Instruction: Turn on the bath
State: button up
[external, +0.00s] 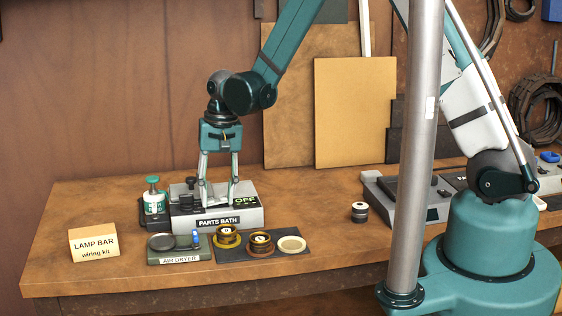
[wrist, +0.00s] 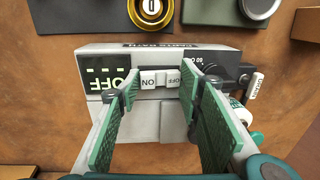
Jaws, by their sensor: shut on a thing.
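The parts bath (external: 250,216) is a light grey box at the back left of the bench, labelled PARTS BATH. Its dark display reads OFF, and it also shows in the wrist view (wrist: 108,80). A white rocker switch (wrist: 160,79) with ON and OFF halves sits on its top, between my fingertips. A dark knob (wrist: 214,75) lies to the right of it in the wrist view. My gripper (external: 218,206) points down over the bath; in the wrist view (wrist: 159,90) its green-padded fingers are shut on the switch, one at each end. The exact contact is hard to see.
The air dryer (external: 180,257) and a dark mat (external: 308,257) with round parts lie in front of the bath. A green-capped bottle (external: 154,205) stands left of it. The lamp bar box (external: 93,244) is at the front left.

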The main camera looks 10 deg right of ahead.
aim_at(223, 196)
jog(key=shift+d, duration=0.1)
jog(key=o, duration=0.8)
jog(key=shift+r, duration=0.1)
jog(key=shift+d+r, duration=0.2)
jog(key=shift+r, duration=1.75)
jog(key=shift+d+r, duration=0.2)
jog(key=shift+r, duration=1.75)
jog(key=shift+d+r, duration=0.2)
jog(key=shift+r, duration=1.75)
